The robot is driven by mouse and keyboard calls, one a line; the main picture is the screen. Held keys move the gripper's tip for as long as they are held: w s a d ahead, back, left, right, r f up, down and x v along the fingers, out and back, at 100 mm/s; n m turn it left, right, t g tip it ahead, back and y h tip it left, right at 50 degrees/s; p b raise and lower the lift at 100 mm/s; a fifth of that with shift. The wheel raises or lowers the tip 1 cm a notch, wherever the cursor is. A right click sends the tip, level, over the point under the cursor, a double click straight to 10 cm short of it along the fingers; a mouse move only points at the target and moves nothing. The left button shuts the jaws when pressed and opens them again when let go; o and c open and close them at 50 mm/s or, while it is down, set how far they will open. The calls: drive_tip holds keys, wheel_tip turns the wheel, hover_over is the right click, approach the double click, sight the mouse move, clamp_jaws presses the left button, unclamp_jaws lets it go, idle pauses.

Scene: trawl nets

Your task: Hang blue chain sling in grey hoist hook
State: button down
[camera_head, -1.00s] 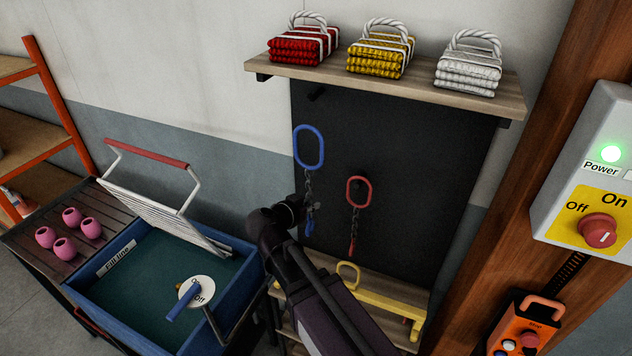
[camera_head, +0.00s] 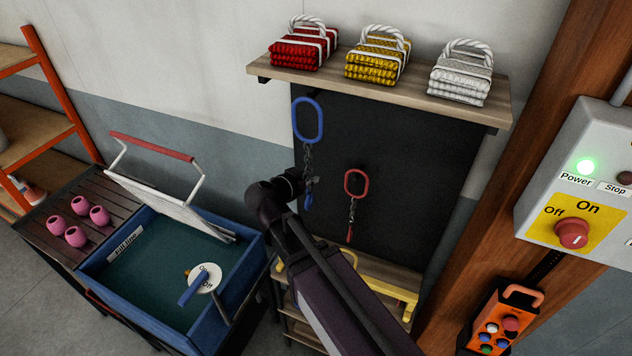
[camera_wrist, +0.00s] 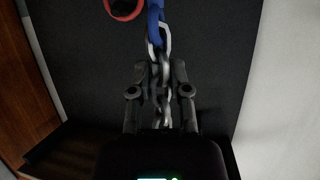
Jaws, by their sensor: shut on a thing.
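The blue chain sling (camera_head: 308,121) has a blue oval ring at the top, a grey chain and a blue lower end. In the head view it hangs upright in front of the black board (camera_head: 400,150). My gripper (camera_head: 304,184) is shut on its chain, below the ring. In the wrist view, the chain (camera_wrist: 162,45) runs between the two fingers of my gripper (camera_wrist: 160,72), with a blue part above. I cannot make out the grey hoist hook in either view.
A red chain sling (camera_head: 356,182) hangs on the board just right of the blue one. A shelf (camera_head: 400,95) with red, yellow and white bundles is above. A yellow bar (camera_head: 391,297) lies below. A blue tank (camera_head: 252,284) is at left, a control box (camera_head: 550,205) at right.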

drive_tip(key=shift+w, duration=0.15)
drive_tip(key=b, duration=0.1)
approach(322, 143)
drive_tip(key=w+d+f, duration=0.1)
drive_tip(key=d+f, duration=0.1)
drive_tip(key=d, duration=0.1)
drive_tip(key=shift+w+f, duration=0.1)
drive_tip(key=shift+w, duration=0.3)
drive_tip(key=shift+w, duration=0.5)
drive_tip(key=shift+w+f+b, duration=0.15)
drive_tip(key=shift+w+b, duration=0.15)
drive_tip(key=shift+w, duration=0.8)
drive_tip(key=shift+s+f+b, duration=0.25)
drive_tip(key=shift+f+b, duration=0.35)
drive_tip(key=shift+f, duration=0.05)
drive_tip(key=shift+f+b, duration=0.9)
drive_tip(key=shift+f, duration=0.1)
